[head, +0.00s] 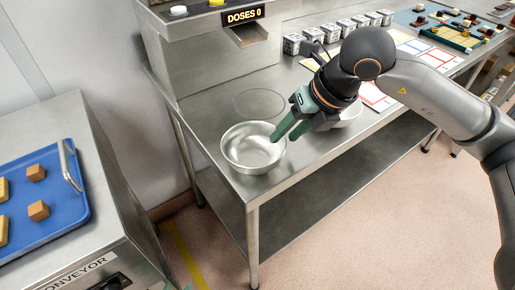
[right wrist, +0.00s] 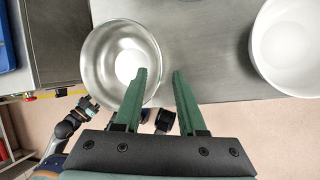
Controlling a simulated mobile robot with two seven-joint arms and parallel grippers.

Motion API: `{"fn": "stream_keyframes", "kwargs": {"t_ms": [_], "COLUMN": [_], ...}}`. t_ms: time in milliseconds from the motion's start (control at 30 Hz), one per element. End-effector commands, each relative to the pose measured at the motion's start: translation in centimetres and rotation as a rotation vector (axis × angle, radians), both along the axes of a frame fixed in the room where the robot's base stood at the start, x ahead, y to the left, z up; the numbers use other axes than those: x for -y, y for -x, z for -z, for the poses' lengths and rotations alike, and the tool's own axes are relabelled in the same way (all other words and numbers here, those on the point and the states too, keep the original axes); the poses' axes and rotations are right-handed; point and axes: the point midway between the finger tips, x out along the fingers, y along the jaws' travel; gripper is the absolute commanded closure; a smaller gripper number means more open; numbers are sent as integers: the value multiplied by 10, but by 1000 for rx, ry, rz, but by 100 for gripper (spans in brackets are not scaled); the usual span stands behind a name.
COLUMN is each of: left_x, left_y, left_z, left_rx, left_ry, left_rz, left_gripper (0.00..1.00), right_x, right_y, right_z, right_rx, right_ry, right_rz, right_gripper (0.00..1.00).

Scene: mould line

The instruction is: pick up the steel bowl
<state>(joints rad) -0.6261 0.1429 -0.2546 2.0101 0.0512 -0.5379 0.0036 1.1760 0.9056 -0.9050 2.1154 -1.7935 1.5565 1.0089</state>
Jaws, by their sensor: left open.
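The steel bowl (head: 253,150) stands upright and looks empty at the front left corner of the steel table; it also shows in the right wrist view (right wrist: 98,62). My right gripper (head: 283,137) is open at the bowl's right rim. In the right wrist view its green fingers (right wrist: 161,72) are parted, one over the bowl's inside and one just outside the rim; I cannot tell whether they touch it. Only a small green bit of my left gripper (head: 172,287) shows at the bottom edge of the head view.
A white bowl (right wrist: 293,45) stands to the right, partly behind my right gripper in the head view. A dispenser (head: 215,55) stands behind. A blue tray (head: 65,215) with several blocks lies on the conveyor at left. Several small boxes (head: 330,33) line the table's back.

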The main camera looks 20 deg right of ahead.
Motion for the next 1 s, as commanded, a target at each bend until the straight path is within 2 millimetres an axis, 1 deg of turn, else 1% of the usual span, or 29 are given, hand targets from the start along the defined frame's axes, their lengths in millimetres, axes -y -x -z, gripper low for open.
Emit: {"fn": "stream_keyframes", "kwargs": {"t_ms": [33,133,300,467,800,1000], "left_x": [1,1,0,-1,-1,-2], "left_y": [0,0,-1,2,4,2], "left_z": [6,8,6,7,8,7], "left_rx": [0,3,7,1,-2,1], "left_ry": [1,2,1,0,0,0], "left_rz": [3,3,1,-1,-3,-2], "left_gripper": [50,50,50,50,50,50], "right_x": [-4,-9,-11,-11,-11,-10], "right_y": [3,5,6,6,6,6], "right_z": [10,17,19,19,19,19], "right_rx": [-1,0,0,0,0,0], "right_ry": [0,0,-1,-1,-1,0], "right_rz": [-3,0,2,2,3,3], "right_gripper": [60,60,60,61,99,100]}}
